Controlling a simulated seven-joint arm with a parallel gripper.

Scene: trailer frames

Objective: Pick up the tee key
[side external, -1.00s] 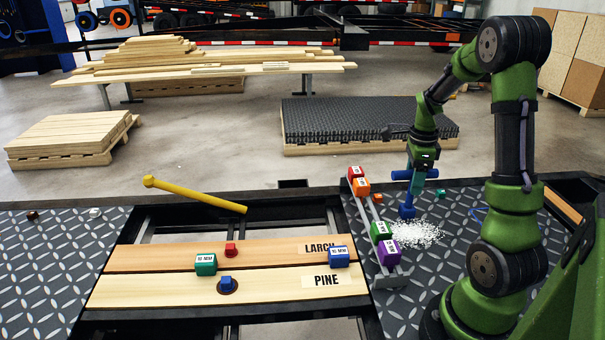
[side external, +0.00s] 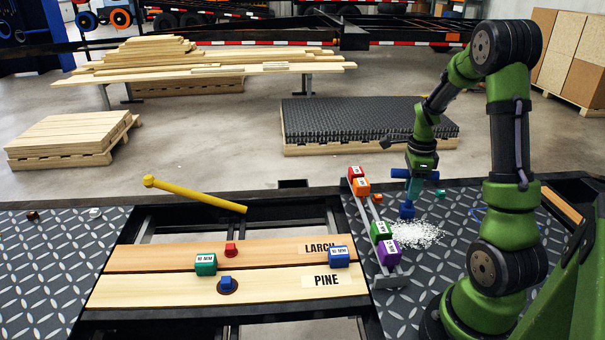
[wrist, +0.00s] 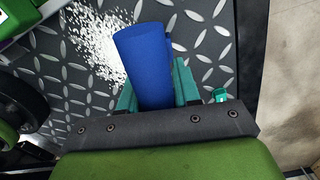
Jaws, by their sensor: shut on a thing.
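The tee key (wrist: 143,52) is blue, and I take it to be the blue tool at my gripper. In the side view, a blue bar (side external: 400,174) lies across near the top and a blue end (side external: 407,211) is below, by the tread plate. In the wrist view, a blue cylinder stands between the teal fingers of my gripper (wrist: 156,92), which is shut on it. In the side view my gripper (side external: 413,188) partly hides the tool. I cannot tell whether its lower end touches the plate.
White granules (side external: 418,233) lie beside the tool. A rack with red, orange, green and purple labelled blocks (side external: 389,252) stands close on the left. Larch (side external: 280,250) and pine (side external: 165,289) boards lie further left, with a yellow bar (side external: 195,195) behind.

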